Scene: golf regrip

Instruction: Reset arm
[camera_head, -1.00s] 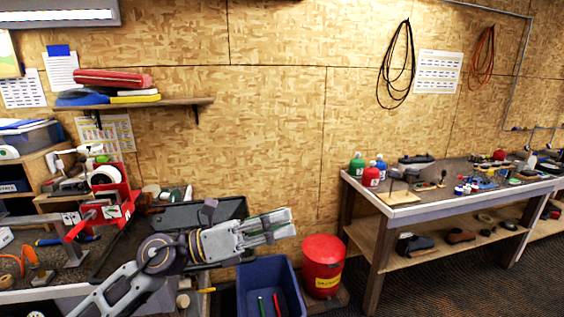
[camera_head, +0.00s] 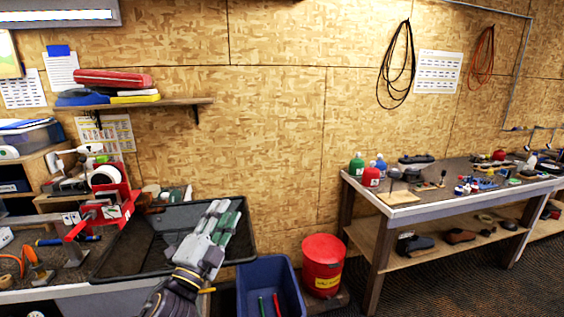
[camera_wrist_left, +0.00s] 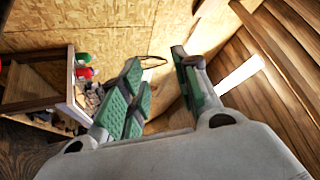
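My left gripper (camera_head: 221,215) is in front of the black tray on the left workbench in the head view, its fingers pointing up and away. It hides part of the tray. In the left wrist view its two green-padded fingers (camera_wrist_left: 157,75) stand apart with nothing between them. The gripper is open and empty. My right gripper is in neither view.
The black tray (camera_head: 112,262) lies beside a red clamp (camera_head: 105,212). A blue bin (camera_head: 248,290) and red can (camera_head: 322,265) stand on the floor to the right. A second workbench (camera_head: 405,209) with bottles and tools is farther right.

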